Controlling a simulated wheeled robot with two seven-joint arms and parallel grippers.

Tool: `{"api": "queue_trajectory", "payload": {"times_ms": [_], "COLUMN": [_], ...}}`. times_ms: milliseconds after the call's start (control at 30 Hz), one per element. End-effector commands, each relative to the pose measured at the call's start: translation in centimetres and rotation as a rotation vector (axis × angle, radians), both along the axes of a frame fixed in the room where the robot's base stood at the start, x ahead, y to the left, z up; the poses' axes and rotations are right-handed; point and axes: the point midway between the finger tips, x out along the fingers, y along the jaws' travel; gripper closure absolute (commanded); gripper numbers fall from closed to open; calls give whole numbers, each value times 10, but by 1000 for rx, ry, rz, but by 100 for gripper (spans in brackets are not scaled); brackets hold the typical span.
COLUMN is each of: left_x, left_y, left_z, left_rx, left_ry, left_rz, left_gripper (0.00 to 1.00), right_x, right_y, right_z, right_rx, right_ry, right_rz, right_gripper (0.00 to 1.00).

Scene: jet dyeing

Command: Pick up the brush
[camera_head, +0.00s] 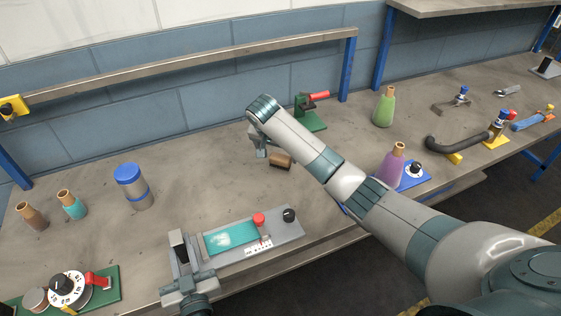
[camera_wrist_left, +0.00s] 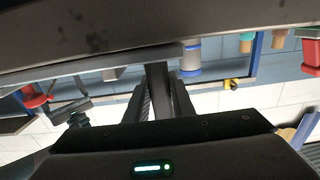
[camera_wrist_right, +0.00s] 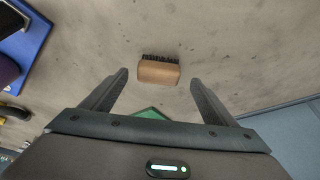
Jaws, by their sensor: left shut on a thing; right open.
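The brush (camera_head: 280,160) is a small brown wooden block lying on the workbench, just right of my right gripper in the head view. The right wrist view shows the brush (camera_wrist_right: 159,72) with dark bristles along one long side. My right gripper (camera_head: 261,148) is open and empty. Its fingers point toward the brush, which appears between and slightly beyond the fingertips, apart from them. My left gripper (camera_head: 181,262) is at the bench's front edge, shut on a dark bar-like thing (camera_wrist_left: 160,90). Much of that thing is hidden.
A grey board with a teal panel (camera_head: 230,236) lies right of my left gripper. A green-based device with a red handle (camera_head: 311,112) stands behind the brush. A blue-capped jar (camera_head: 132,187) is left; a purple bottle (camera_head: 391,168) is right. Bare bench surrounds the brush.

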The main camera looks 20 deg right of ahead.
Motion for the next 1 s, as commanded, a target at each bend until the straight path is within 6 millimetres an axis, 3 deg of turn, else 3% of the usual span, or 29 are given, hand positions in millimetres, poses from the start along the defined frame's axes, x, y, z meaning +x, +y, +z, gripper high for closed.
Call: {"api": "queue_trajectory", "payload": {"times_ms": [367, 867, 1000], "left_x": [0, 0, 0], "left_y": [0, 0, 0], "left_z": [1, 1, 1], "left_rx": [-2, -2, -2], "left_ry": [-1, -1, -1], "left_rz": [0, 0, 0], "left_gripper": [100, 100, 100], "right_x": [11, 12, 12], "right_y": [-15, -15, -15], "right_z": [-37, -40, -40], "right_rx": [0, 0, 0], "right_ry": [1, 0, 0], "right_rz": [-1, -1, -1], "right_gripper": [20, 20, 48]}}
